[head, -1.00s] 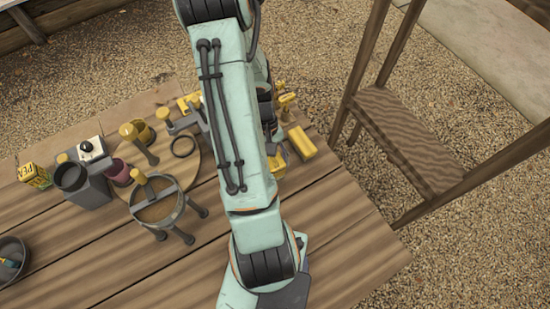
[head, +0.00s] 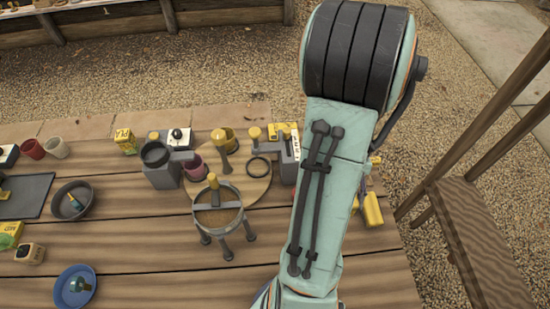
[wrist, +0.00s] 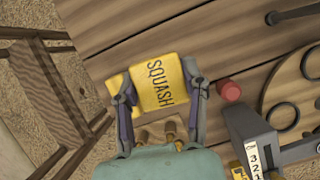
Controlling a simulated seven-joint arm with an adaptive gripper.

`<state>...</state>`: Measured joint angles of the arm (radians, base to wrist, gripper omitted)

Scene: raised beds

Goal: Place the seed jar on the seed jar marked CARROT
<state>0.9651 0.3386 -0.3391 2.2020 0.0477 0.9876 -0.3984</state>
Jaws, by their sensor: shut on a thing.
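In the wrist view my gripper (wrist: 157,82) has its two fingers on either side of a yellow seed jar (wrist: 157,84) marked SQUASH, shut on it. A second yellow thing (wrist: 114,84) shows just left of that jar, partly covered; no word on it can be read. In the head view my arm hides the gripper. A yellow jar-like thing (head: 372,208) shows just right of the arm, near the table's right edge. I can read CARROT on nothing in view.
A round wooden board (head: 262,187) holds a dark ring and yellow-topped tools. A sieve on legs (head: 218,215) stands in front. In the wrist view a red cylinder (wrist: 229,91) and a grey numbered block (wrist: 250,140) are right of the jar. A wooden stand (head: 475,230) is right of the table.

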